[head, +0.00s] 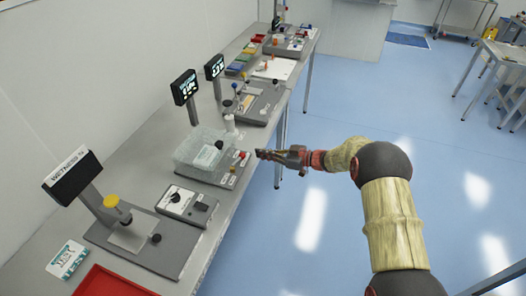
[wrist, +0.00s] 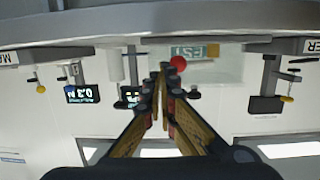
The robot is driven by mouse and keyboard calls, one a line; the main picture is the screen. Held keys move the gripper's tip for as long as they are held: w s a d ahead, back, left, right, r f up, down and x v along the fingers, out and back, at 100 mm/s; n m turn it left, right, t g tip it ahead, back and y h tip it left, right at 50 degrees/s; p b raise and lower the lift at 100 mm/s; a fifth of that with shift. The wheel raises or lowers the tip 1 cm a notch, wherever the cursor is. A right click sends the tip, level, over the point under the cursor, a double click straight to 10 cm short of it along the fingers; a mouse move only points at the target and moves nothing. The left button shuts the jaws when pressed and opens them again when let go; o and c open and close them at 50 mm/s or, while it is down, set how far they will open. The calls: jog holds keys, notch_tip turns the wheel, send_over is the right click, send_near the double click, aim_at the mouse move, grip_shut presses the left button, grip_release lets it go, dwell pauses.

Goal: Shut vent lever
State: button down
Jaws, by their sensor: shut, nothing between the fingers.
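A station with a clear box (head: 198,148) sits on the bench, with a white cylinder behind it. A small red knob (head: 242,154) is at its right front side; I cannot tell for sure that it belongs to the vent lever. My gripper (head: 260,153) is shut and empty, just right of the red knob at the bench's front edge. In the wrist view, which is upside down, the red knob (wrist: 177,63) shows just beyond the fingertips (wrist: 166,76). Touch cannot be told, and the lever's arm is not clear.
A grey control box (head: 187,204) with a black dial stands nearer on the bench, beside a station with a yellow knob (head: 111,201). A red tray (head: 110,283) lies at the near end. Display screens (head: 185,86) stand behind.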

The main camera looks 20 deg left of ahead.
jog(key=w+d+r+p, duration=0.1)
jog(key=w+d+r, duration=0.1)
jog(key=d, duration=0.7)
jog(key=shift+w+d, duration=0.2)
jog(key=shift+d, duration=0.1)
